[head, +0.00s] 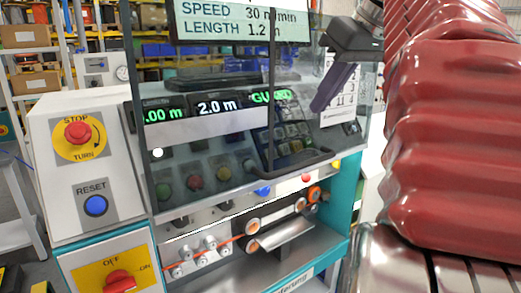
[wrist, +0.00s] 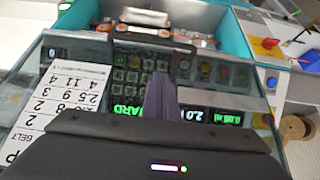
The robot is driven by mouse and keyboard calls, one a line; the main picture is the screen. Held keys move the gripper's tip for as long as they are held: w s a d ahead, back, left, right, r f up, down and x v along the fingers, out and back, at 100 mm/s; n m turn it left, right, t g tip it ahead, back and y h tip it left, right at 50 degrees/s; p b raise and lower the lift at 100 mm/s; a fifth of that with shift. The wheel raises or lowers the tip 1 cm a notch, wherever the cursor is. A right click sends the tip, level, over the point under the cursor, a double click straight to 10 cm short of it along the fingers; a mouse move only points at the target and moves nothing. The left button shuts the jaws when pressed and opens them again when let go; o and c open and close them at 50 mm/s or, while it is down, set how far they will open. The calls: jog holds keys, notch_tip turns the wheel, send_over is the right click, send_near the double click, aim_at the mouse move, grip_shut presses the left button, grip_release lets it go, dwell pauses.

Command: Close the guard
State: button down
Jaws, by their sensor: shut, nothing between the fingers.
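The guard (head: 225,150) is a clear, tinted pane in front of the machine's control panel in the head view. Its lower edge lies above the rollers and orange cable (head: 215,247), which show uncovered below it. A dark bar handle (head: 300,162) is on the guard; it also shows in the wrist view (wrist: 150,43). My gripper (head: 318,106) is shut and empty, its purple fingers pointing down near the right part of the pane, above the handle's lower bar. In the wrist view the gripper (wrist: 161,82) points toward the handle. I cannot tell whether it touches the pane.
Left of the guard stands a white box with a red stop button (head: 78,133), a blue reset button (head: 96,205) and a red switch (head: 120,281). A display (head: 240,20) hangs above. Red ribbed hose-like segments (head: 455,130) fill the right side. Shelves stand behind.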

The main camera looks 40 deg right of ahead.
send_over(298, 165)
notch_tip(298, 165, down, 9)
jog(key=shift+r, duration=0.2)
jog(key=shift+s+f, duration=0.25)
jog(key=shift+f, duration=0.65)
jog(key=shift+s+f, duration=0.2)
jog(key=shift+f, duration=0.7)
